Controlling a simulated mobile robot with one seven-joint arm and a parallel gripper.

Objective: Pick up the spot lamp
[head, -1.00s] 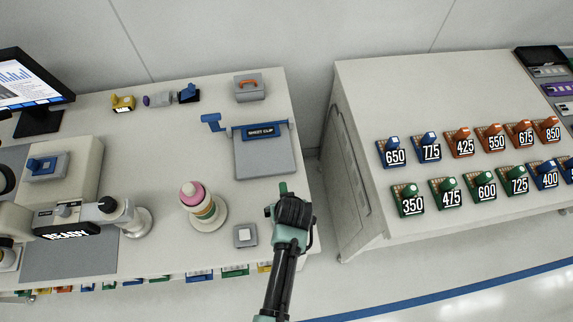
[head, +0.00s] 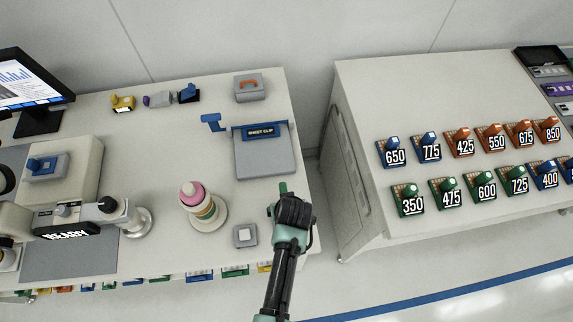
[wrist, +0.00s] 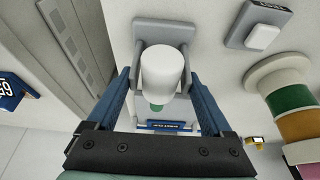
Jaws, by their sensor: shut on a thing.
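In the wrist view the spot lamp (wrist: 162,68) is a white rounded cylinder with a green end, in front of a grey plate. The blue fingers of my gripper (wrist: 160,58) stand on both sides of it and are shut on it. In the head view my gripper (head: 284,196) is over the right front part of the left bench. There my wrist hides most of the lamp, and only a small green tip (head: 283,187) shows. I cannot tell whether the lamp touches the bench.
Left of my gripper are a grey block with a white button (head: 245,236) and a pink, green and orange stacked tower (head: 203,207). A grey sheet-clip board (head: 265,160) lies behind. A gap separates the bench from the right cabinet (head: 350,160) with numbered blocks.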

